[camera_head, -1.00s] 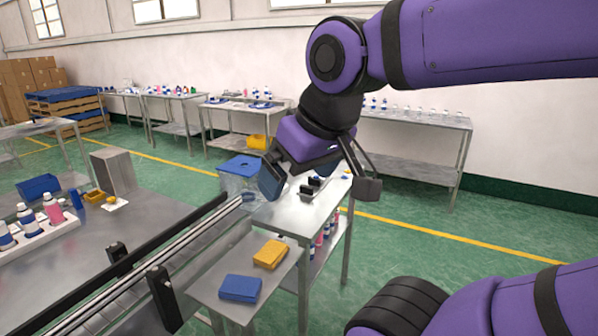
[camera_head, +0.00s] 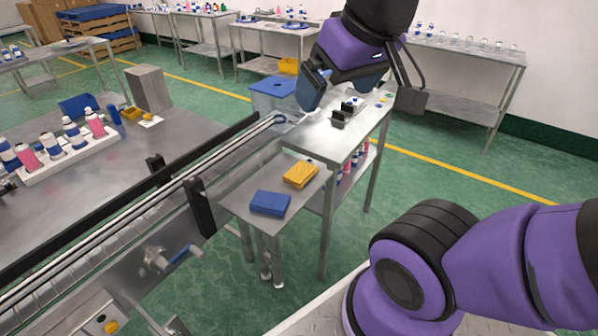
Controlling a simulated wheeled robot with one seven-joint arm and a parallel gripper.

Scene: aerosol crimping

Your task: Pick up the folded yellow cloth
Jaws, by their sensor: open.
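The folded yellow cloth (camera_head: 300,174) lies flat on a small low metal side table (camera_head: 240,193) beside the conveyor rail. A folded blue cloth (camera_head: 270,203) lies just in front of it on the same table, a small gap apart. My gripper (camera_head: 362,98) is open and empty. It hangs in the picture above and to the right of the yellow cloth, over the taller metal table, clear of both cloths. Nothing covers the yellow cloth.
The taller metal table (camera_head: 325,138) behind the cloths carries small black fixtures (camera_head: 342,115). A clear bin with a blue lid (camera_head: 274,86) stands behind the rail's end. The conveyor rail (camera_head: 130,208) runs along the left. Bottles in a white rack (camera_head: 68,157) stand on the left bench.

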